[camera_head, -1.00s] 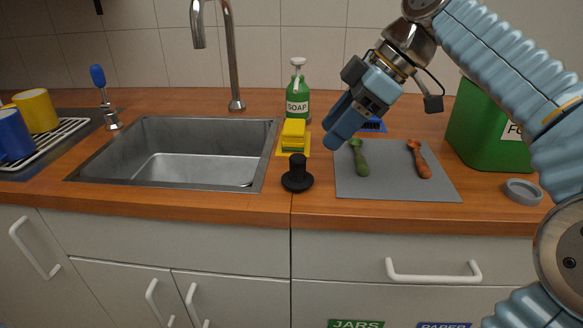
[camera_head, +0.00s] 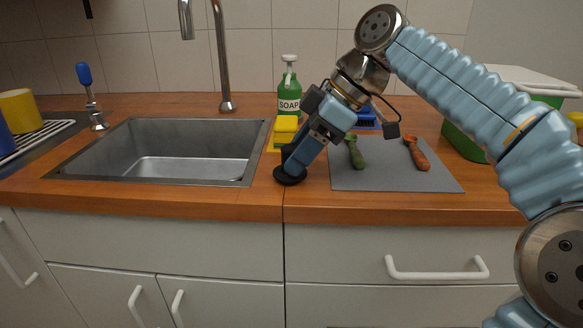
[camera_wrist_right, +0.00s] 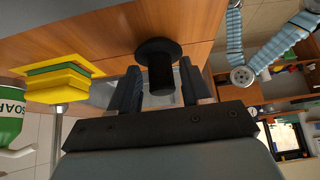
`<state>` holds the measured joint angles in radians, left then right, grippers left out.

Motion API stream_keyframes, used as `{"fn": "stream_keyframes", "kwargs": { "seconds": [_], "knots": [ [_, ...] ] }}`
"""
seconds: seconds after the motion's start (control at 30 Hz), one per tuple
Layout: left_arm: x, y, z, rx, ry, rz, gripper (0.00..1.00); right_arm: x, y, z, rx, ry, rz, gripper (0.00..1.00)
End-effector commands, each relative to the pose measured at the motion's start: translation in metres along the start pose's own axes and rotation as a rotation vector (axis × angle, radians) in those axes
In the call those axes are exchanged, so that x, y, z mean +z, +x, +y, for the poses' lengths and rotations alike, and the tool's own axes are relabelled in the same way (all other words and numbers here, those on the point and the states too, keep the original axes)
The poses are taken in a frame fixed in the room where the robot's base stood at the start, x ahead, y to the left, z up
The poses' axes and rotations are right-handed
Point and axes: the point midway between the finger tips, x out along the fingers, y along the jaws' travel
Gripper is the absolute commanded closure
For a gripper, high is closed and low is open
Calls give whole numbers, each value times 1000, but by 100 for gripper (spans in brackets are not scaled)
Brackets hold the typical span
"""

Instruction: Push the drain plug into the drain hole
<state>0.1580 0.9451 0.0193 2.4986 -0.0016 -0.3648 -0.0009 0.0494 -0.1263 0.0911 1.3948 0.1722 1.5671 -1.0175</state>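The black drain plug (camera_head: 287,178) stands upright on the wooden counter, just right of the sink (camera_head: 160,150). It has a wide flat disc and a thick upright handle. My right gripper (camera_head: 293,165) is at the plug, coming down at a tilt from the upper right. In the right wrist view the plug (camera_wrist_right: 158,68) stands between the two fingers (camera_wrist_right: 160,88), which are open with a gap on each side. The drain hole cannot be made out in the sink basin. My left gripper is not in view.
A yellow and green sponge (camera_head: 286,126) and a green soap bottle (camera_head: 289,88) stand close behind the plug. A grey mat (camera_head: 390,178) with two utensils lies to the right. The faucet (camera_head: 222,60) rises behind the sink. The basin looks empty.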

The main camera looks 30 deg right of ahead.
Motion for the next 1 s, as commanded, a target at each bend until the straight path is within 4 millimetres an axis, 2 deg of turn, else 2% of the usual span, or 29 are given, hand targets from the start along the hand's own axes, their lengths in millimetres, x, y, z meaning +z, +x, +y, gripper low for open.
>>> {"fn": "stream_keyframes", "kwargs": {
  "seconds": [0.03,0.3,0.57,1.0],
  "knots": [
    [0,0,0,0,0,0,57,0,0,0,0,0,0,61],
    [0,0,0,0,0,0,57,0,0,0,0,0,0,100],
    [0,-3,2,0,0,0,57,-2,-3,0,0,0,0,100],
    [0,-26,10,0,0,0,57,-16,-25,0,0,0,0,100]
  ]
}}
